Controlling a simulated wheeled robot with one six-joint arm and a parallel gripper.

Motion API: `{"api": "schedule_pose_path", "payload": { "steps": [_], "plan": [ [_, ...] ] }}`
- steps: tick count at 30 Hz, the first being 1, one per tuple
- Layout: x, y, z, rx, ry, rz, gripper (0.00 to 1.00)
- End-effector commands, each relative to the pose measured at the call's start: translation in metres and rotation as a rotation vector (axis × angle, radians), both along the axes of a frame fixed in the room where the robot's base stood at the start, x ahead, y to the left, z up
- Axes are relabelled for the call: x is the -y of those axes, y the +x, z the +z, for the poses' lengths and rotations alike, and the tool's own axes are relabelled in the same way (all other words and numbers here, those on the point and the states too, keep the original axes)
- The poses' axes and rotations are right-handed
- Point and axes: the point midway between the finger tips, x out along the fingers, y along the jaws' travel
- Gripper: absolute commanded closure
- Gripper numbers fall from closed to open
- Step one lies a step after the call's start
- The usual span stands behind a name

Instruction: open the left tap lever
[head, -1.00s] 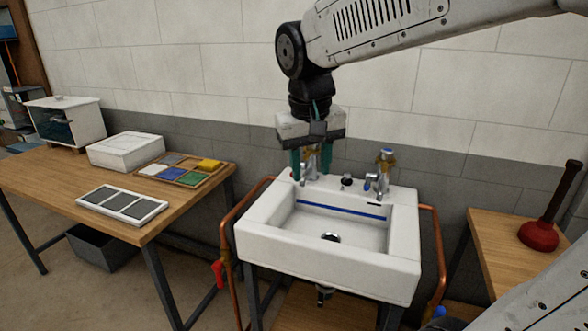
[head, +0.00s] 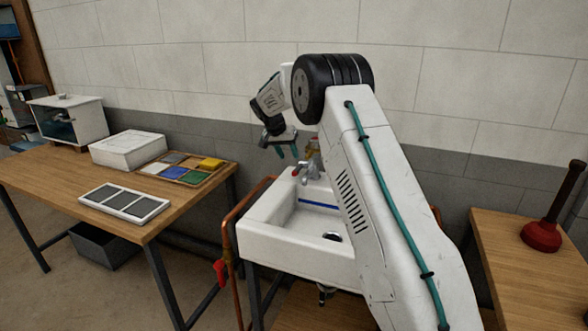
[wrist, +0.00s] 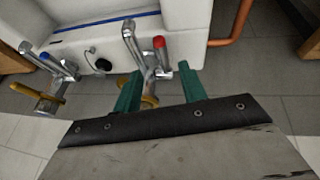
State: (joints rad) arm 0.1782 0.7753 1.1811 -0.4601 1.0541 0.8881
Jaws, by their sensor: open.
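The left tap (head: 311,172) is chrome and stands at the back left of the white sink (head: 262,235). Its red-ended lever (head: 296,171) points left in the head view, and the red end (wrist: 159,42) also shows in the wrist view. My gripper (head: 288,151) is open and empty, above and slightly left of the tap. In the wrist view its teal fingers (wrist: 160,85) appear on either side of the tap body; I cannot tell the depth gap. The blue-marked right tap (wrist: 68,70) shows only in the wrist view; my arm hides it in the head view.
Brass fittings (wrist: 150,101) sit behind the tap near the wall. A copper pipe (head: 228,235) with a red handle (head: 220,271) runs along the sink's left side. A wooden table (head: 60,175) stands left, and a plunger (head: 541,235) stands on a bench at right.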

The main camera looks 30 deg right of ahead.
Motion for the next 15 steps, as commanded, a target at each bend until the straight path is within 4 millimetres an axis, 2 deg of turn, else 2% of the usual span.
{"api": "schedule_pose_path", "payload": {
  "steps": [5, 15],
  "plan": [
    [0.009, 0.005, -0.017, 0.002, -0.004, -0.008, 0.59],
    [0.029, 0.01, -0.064, 0.002, -0.003, -0.007, 0.59]
  ]
}}
